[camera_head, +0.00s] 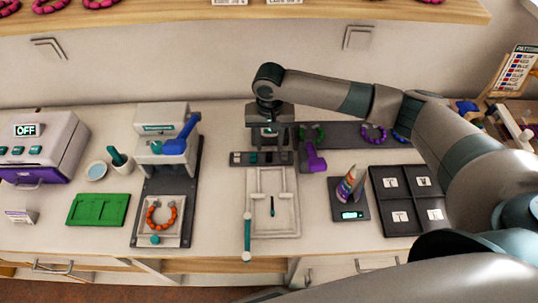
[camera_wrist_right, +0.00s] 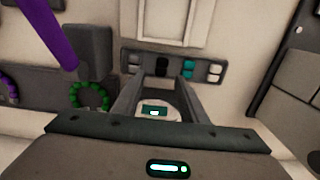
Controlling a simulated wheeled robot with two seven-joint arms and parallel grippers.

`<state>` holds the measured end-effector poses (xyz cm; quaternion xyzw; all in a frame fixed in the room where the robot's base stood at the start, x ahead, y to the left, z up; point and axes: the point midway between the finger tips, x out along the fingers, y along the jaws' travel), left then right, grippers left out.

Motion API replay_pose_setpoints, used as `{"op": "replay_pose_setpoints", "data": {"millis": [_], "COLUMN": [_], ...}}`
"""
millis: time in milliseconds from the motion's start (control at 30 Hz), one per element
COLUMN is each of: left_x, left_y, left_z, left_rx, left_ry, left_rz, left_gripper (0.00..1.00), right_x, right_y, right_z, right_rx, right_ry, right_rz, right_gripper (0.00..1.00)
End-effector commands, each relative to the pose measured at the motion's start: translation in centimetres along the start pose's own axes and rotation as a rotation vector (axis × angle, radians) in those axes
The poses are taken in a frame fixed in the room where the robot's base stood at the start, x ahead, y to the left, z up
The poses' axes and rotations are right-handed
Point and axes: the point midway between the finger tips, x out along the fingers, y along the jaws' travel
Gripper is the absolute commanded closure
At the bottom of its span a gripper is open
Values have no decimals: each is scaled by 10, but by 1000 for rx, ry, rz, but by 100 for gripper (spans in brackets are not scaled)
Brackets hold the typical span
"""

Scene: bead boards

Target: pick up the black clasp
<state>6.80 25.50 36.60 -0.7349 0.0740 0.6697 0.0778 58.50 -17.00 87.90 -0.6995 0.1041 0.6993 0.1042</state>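A dark strip tray (camera_head: 244,163) holds small clasps in a row, and it also shows in the right wrist view (camera_wrist_right: 172,74). The black clasp (camera_wrist_right: 154,65) lies in a middle slot of it, between white pieces and a teal piece. My right gripper (camera_head: 269,146) points down at the strip's far side, fingers spread. In the right wrist view its two fingers (camera_wrist_right: 160,88) stand apart with nothing held between them, just short of the strip in that picture. The clasp is small and partly obscured in the head view. My left gripper is not in view.
A pale tray (camera_head: 290,200) lies in front of the strip. A purple lever (camera_head: 314,158) stands close on the right. A press with a blue lever (camera_head: 180,145) stands left.

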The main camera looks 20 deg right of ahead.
Motion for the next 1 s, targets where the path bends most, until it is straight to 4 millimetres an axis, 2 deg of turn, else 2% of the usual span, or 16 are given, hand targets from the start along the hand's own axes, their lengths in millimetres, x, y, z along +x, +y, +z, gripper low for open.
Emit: {"op": "replay_pose_setpoints", "data": {"millis": [133,333,833,1000], "left_x": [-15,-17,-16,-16], "left_y": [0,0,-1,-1], "left_z": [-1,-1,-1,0], "left_rx": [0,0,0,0], "left_ry": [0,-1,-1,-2], "left_rz": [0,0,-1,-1], "left_gripper": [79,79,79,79], "right_x": [15,36,38,38], "right_y": [-2,-1,-2,-2], "right_z": [6,5,4,4], "right_rx": [0,1,0,0], "right_ry": [-2,0,0,0], "right_rz": [2,1,0,0], "right_gripper": [61,61,61,100]}}
